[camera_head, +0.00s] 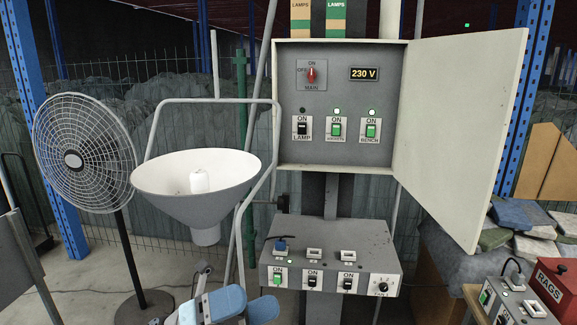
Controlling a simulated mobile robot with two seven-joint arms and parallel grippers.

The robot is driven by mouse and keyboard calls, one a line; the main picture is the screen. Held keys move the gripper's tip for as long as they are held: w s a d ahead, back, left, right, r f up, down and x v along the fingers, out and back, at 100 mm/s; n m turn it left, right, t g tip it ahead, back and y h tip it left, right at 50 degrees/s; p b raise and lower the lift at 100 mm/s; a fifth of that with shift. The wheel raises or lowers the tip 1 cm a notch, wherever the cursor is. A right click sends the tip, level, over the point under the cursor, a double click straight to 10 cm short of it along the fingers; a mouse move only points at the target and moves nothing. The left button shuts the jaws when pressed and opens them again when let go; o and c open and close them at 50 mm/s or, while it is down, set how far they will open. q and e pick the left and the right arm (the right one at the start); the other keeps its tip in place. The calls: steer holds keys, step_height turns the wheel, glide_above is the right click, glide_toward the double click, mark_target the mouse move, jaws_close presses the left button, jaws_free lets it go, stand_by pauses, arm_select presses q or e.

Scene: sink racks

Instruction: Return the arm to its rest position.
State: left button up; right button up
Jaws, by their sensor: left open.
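My left gripper (244,304) shows at the bottom edge, left of the middle, with light blue finger parts. It is open, and I see nothing held in it. It is in front of and below the white lamp bowl (160,185), and left of the grey switch box (325,242). Much of the arm behind it is cut off by the frame edge. My right gripper does not show.
An open electrical cabinet (335,75) with its door (460,120) swung right stands above the switch box. A standing fan (85,150) is at the left. Another switch unit (510,298) and a red RAGS box (555,285) are at the lower right.

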arm_select(q)
steer(key=a+f+n+t+y+p, duration=0.1)
steer(key=a+f+n+t+y, duration=0.4)
steer(key=f+n+t+y, duration=0.75)
steer(key=a+f+n+t+y, duration=0.4)
steer(key=f+n, duration=0.6)
steer(key=n, duration=0.8)
steer(key=s+a+f+n+g+y, duration=0.2)
steer(key=s+f+n+g, duration=0.1)
steer(key=s+f, duration=0.4)
steer(key=s+a+f+n+g+y, duration=0.2)
steer(key=s+a+f+n+g, duration=0.1)
steer(key=s+f+n, duration=0.2)
step_height(320, 180, down, 4)
steer(key=shift+s+f+n+p, duration=0.2)
steer(key=shift+s+n+p, duration=0.15)
steer(key=shift+s, duration=0.6)
steer(key=shift+y, duration=0.25)
steer(key=shift+c, duration=0.5)
